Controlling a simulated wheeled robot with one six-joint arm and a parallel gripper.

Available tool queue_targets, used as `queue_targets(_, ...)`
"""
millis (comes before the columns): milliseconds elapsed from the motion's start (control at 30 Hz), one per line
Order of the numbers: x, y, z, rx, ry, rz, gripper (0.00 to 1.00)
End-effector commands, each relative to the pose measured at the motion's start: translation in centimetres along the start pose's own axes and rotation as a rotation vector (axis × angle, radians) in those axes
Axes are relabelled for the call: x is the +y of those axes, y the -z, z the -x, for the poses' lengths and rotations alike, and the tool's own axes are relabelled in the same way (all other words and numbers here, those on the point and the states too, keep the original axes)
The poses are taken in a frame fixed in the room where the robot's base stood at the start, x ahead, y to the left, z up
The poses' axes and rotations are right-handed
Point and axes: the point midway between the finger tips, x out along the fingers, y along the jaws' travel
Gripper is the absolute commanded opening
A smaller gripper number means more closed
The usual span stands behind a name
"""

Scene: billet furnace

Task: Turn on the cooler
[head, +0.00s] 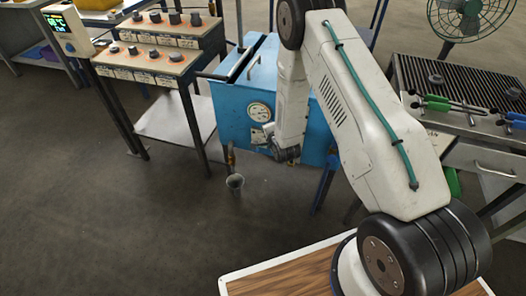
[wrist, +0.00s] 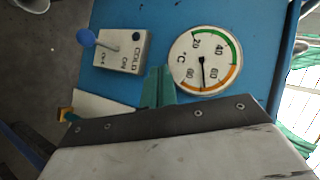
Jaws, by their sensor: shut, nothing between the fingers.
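The cooler is a blue box (head: 228,106) behind my arm in the head view; its blue face (wrist: 160,20) fills much of the wrist view. On that face sits a pale switch box (wrist: 129,62) marked COLD, with a lever ending in a blue ball knob (wrist: 86,38) that leans left in the picture. I cannot tell which marked position it is in. A round °C gauge (wrist: 190,58) is to its right, needle between 60 and 80. My gripper (wrist: 160,72) is shut and empty, its teal fingers between switch box and gauge in the picture. In the head view the arm hides part of the cooler face.
A pipe with a small cup (head: 235,182) below stands at the cooler's front. A knob panel bench (head: 160,70) is at left, a grill-like bench (head: 460,85) at right, a green fan (head: 468,15) behind. The floor at front left is free.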

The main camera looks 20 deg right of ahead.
Motion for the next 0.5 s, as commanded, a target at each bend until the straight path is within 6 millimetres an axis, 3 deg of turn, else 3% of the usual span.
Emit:
queue_targets(33, 3.0, -0.6, -0.1, 0.002, 0.022, -0.047, 0.0)
queue_targets(200, 9.3, -2.0, 0.7, 0.005, 0.133, -0.194, 0.0)
queue_targets(300, 11.9, -2.6, 1.6, 0.002, 0.18, -0.255, 0.0)
queue_targets(500, 14.0, -3.1, 2.6, -0.003, 0.229, -0.314, 0.0)
